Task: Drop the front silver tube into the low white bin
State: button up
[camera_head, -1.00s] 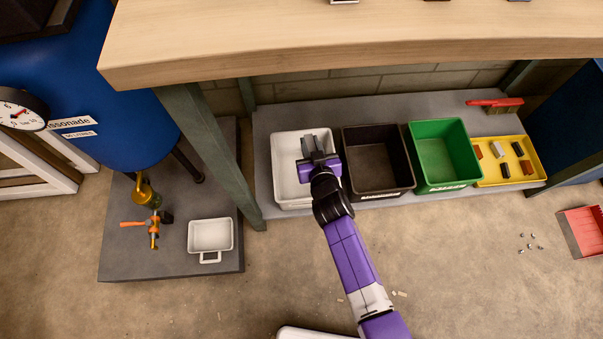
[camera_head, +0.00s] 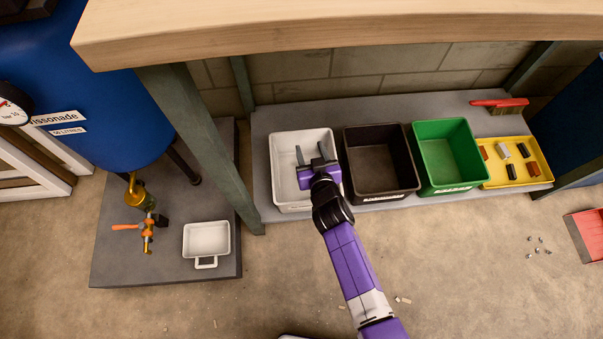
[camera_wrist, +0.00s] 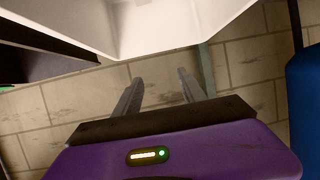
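The low white bin (camera_head: 283,192) stands on the grey low shelf under the bench, at the left end of the row of bins. My gripper (camera_head: 311,153) is over this bin in the head view, with its two grey fingers spread apart and nothing seen between them. In the wrist view the fingers (camera_wrist: 158,92) are also apart and empty, and the white bin (camera_wrist: 150,30) fills the top. I cannot make out a silver tube in either view; part of the bin's floor is hidden by my gripper.
A black bin (camera_head: 398,190) and a green bin (camera_head: 447,185) stand to the right, then a yellow tray (camera_head: 540,176) with several small blocks. A red brush (camera_head: 505,104) lies behind. The wooden bench top (camera_head: 330,32) overhangs the shelf. A bench leg (camera_head: 205,140) stands left.

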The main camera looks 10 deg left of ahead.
jog(key=p+v, duration=0.2)
jog(key=v, duration=0.5)
jog(key=shift+s+r+p, duration=0.15)
jog(key=shift+s+p, duration=0.2)
jog(key=shift+p, duration=0.05)
jog(key=shift+d, duration=0.15)
